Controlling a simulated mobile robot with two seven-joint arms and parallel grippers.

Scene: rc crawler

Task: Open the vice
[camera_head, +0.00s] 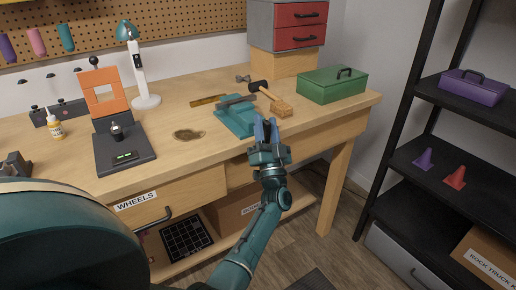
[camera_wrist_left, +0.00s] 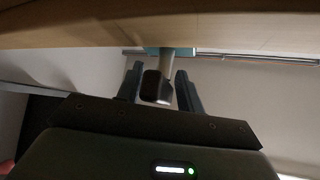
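The teal vice (camera_head: 236,118) is fixed near the front edge of the workbench, with a grey bar-like jaw part on top. My left gripper (camera_head: 267,130) is at the bench's front edge, just right of the vice, fingers pointing toward it. In the left wrist view, a bit of the teal vice (camera_wrist_left: 168,51) shows under the bench edge, with a grey screw shaft ending in a dark knob (camera_wrist_left: 155,87). The knob lies between the two spread fingers of the left gripper (camera_wrist_left: 160,82); a gap shows on the right, contact on the left is unclear. My right gripper is out of view.
A mallet-like tool (camera_head: 268,92) and a wooden block (camera_head: 281,108) lie right of the vice, before a green toolbox (camera_head: 332,86). A lamp (camera_head: 140,75) and an orange press-like device (camera_head: 108,100) stand left. A black shelf (camera_head: 455,140) is at right.

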